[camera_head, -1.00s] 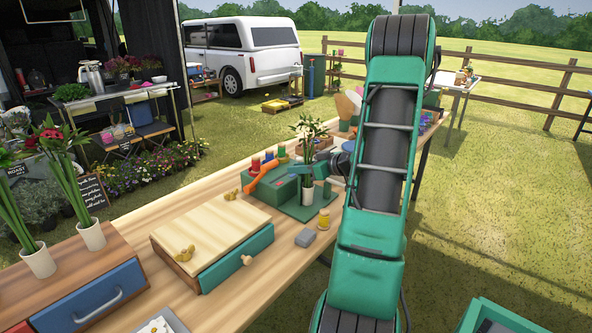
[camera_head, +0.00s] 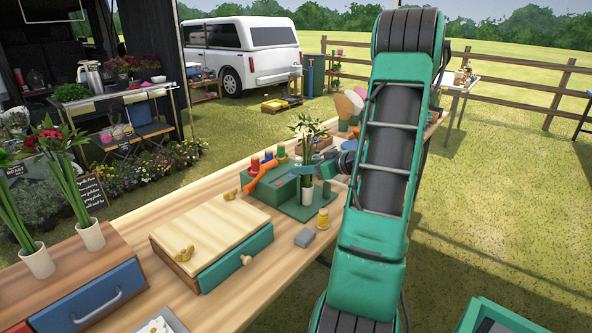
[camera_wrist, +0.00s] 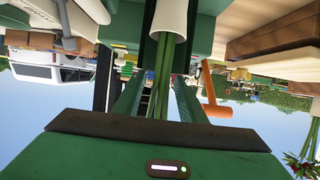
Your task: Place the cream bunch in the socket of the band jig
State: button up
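The cream bunch (camera_head: 306,127) stands upright at the band jig (camera_head: 312,212), with leafy green tops and a white sleeve (camera_head: 307,196) at its foot. The sleeve meets the jig's green plate; its exact seating in the socket is hidden. In the wrist view, which is upside down, the sleeve (camera_wrist: 168,20) is at the top and the green stems (camera_wrist: 162,85) run down between my fingers. My gripper (camera_head: 314,174) is around the stems above the sleeve. Its fingers (camera_wrist: 158,95) are spread, with a gap beside the stems.
An orange-handled tool (camera_head: 263,173) rests at the jig's green block. A wooden-topped box (camera_head: 205,235) and potted red flowers (camera_head: 90,236) are at the left. The table's right edge runs beneath my arm.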

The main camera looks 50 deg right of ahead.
jog(key=a+v, duration=0.1)
jog(key=v, duration=0.8)
jog(key=s+a+f+m+g+y, duration=0.1)
jog(key=s+a+f+g, duration=0.15)
jog(key=a+g, duration=1)
jog(key=s+a+r+m+g+h, duration=0.1)
jog(key=s+a+m, duration=0.5)
jog(key=s+a, duration=0.7)
jog(key=shift+s+r+h, duration=0.25)
jog(key=shift+s+h, duration=0.15)
jog(key=shift+s, duration=1.2)
